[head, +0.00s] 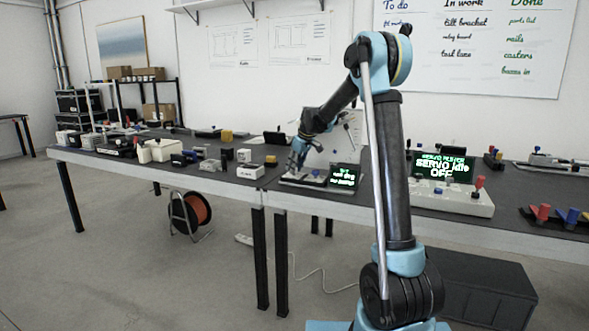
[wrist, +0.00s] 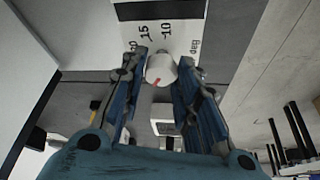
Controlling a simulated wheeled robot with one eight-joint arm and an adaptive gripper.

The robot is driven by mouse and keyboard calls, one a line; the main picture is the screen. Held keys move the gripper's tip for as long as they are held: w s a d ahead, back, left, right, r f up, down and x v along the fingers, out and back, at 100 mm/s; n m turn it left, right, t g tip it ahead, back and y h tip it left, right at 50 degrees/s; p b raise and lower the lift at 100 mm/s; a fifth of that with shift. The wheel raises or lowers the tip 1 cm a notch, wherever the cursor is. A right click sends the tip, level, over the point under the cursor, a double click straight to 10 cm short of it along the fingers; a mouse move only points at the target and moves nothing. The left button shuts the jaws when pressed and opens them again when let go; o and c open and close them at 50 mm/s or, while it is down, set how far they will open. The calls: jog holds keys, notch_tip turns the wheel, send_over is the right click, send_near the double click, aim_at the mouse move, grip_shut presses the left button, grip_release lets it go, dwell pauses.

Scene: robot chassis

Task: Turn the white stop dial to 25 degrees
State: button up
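The white stop dial (wrist: 161,69) is a small round knob with a red pointer mark, seen in the wrist view. In the head view my gripper (head: 295,164) is low over the white device (head: 302,181) on the bench. The dial itself is hidden or too small to make out there.
A small screen with green text (head: 345,176) stands just right of the gripper. Several small blocks and devices crowd the left bench.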

jog(key=shift+m, duration=0.3)
jog(key=m+t+h, duration=0.1)
jog(key=m, duration=0.2)
jog(key=shift+a+m+t+h, duration=0.1)
jog(key=shift+m+t+h, duration=0.45)
jog(key=shift+m, duration=1.55)
jog(key=shift+h, duration=0.25)
jog(key=o, duration=1.1)
jog(key=shift+c, duration=0.2)
jog(key=shift+g, duration=0.25)
jog(key=shift+s, duration=0.1)
jog(key=v, duration=1.1)
jog(key=shift+r, duration=0.4)
